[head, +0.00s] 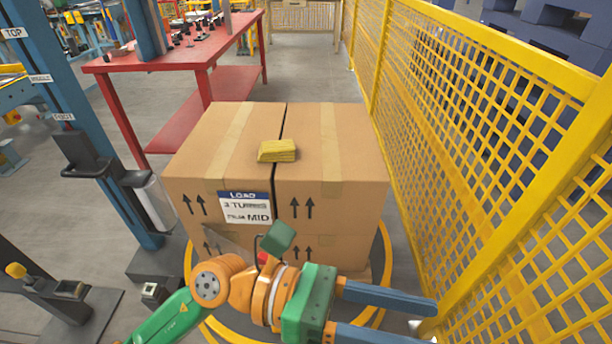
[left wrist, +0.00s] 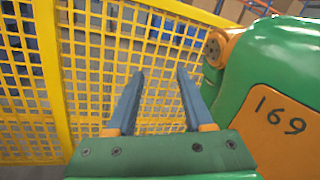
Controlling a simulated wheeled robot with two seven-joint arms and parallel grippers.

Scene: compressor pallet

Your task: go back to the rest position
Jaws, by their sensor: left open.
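My left arm comes in from the bottom left in the head view, and my left gripper (head: 434,325) points right, in front of the large cardboard box (head: 345,215). Its two blue fingers are apart with nothing between them. In the left wrist view my left gripper (left wrist: 160,72) is also open and empty, and its fingers point at the yellow mesh fence (left wrist: 95,95). I cannot tell whether the fingertips touch the fence. My right gripper is not in view.
The yellow fence (head: 480,130) runs close along the right. A blue post (head: 95,130) and a red table (head: 225,45) stand left. Grey floor (head: 315,70) is clear behind the box.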

